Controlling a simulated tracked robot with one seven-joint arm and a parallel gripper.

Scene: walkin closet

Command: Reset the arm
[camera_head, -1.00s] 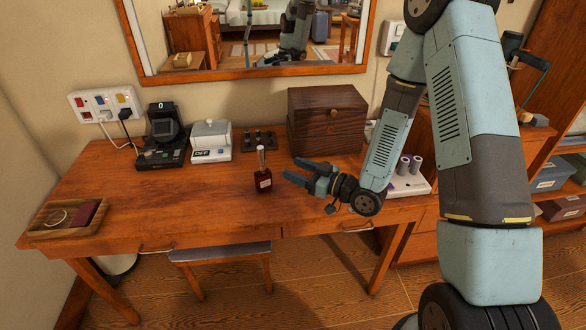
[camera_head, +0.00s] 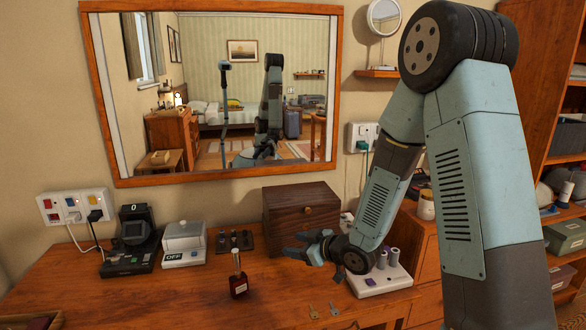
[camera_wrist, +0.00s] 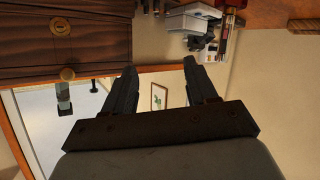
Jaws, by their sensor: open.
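My gripper (camera_head: 294,245) is open and empty, pointing left above the desk in the head view. It is in front of the dark wooden box and up and right of the dark red bottle (camera_head: 238,276). In the wrist view my gripper (camera_wrist: 160,66) shows two spread fingers with nothing between them. My arm (camera_head: 375,195) is bent, coming down from the upper right. The wrist view is upside down, with the box (camera_wrist: 20,45) at upper left and the bottle (camera_wrist: 226,38) at upper right.
The desk (camera_head: 190,295) also bears a black device (camera_head: 133,245), a white OFF device (camera_head: 184,243), a wooden box (camera_head: 320,228), keys (camera_head: 324,308) and a white tray with grey cylinders (camera_head: 378,284). A mirror (camera_head: 86,90) hangs behind. Shelves (camera_head: 560,130) stand right.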

